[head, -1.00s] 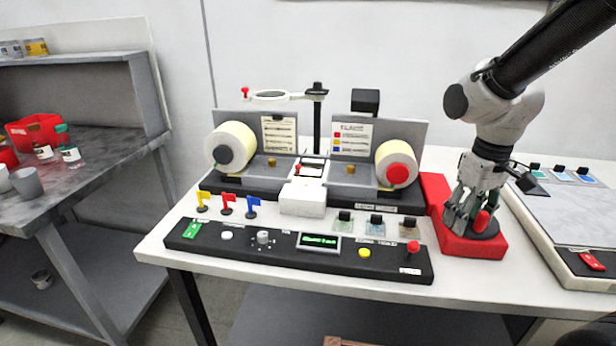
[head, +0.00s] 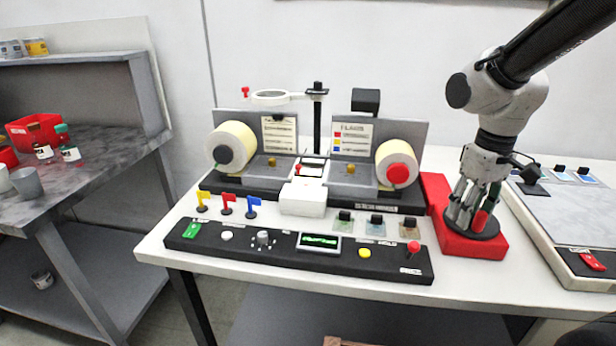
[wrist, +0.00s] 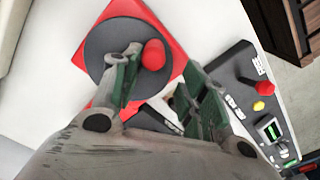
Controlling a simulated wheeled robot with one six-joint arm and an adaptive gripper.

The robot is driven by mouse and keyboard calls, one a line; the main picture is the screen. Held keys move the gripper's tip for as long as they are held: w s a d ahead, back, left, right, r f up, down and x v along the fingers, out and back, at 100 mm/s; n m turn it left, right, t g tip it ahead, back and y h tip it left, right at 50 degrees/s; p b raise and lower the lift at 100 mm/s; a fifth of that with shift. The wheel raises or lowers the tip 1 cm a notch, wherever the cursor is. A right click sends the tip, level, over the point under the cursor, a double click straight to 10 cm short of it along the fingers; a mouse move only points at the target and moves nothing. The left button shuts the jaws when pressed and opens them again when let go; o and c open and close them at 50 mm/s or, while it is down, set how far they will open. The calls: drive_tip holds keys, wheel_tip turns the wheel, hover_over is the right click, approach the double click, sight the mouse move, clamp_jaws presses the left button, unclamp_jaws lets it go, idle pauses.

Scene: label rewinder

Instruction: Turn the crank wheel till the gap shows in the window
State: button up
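The crank wheel is a dark disc (wrist: 100,45) on a red base (head: 494,247), at the right of the table in the head view. Its red knob (wrist: 153,54) stands up near the rim; it also shows in the head view (head: 481,219). My gripper (wrist: 163,62) is over the wheel with its fingers apart, one on each side of the knob. The left finger is close to the knob; I cannot tell whether it touches. The rewinder (head: 240,189) has two cream label rolls. A small white-framed opening (head: 312,164) lies between them; its contents are too small to read.
A control panel (head: 210,240) with a green display, buttons and a red-topped lever (head: 413,247) runs along the front. Three coloured flags stand behind it. A grey-topped unit (head: 570,210) is right of the wheel. A grey bench (head: 95,178) stands left.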

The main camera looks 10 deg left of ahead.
wheel_tip(320, 180, up, 8)
drive_tip(key=shift+f, duration=0.25)
idle(0.4)
drive_tip(key=s+d+r+m+t, duration=0.4)
drive_tip(key=s+d+m, duration=0.2)
drive_tip(key=s+d, duration=0.7)
drive_tip(key=shift+s+d, duration=0.2)
drive_tip(key=shift+d, duration=0.1)
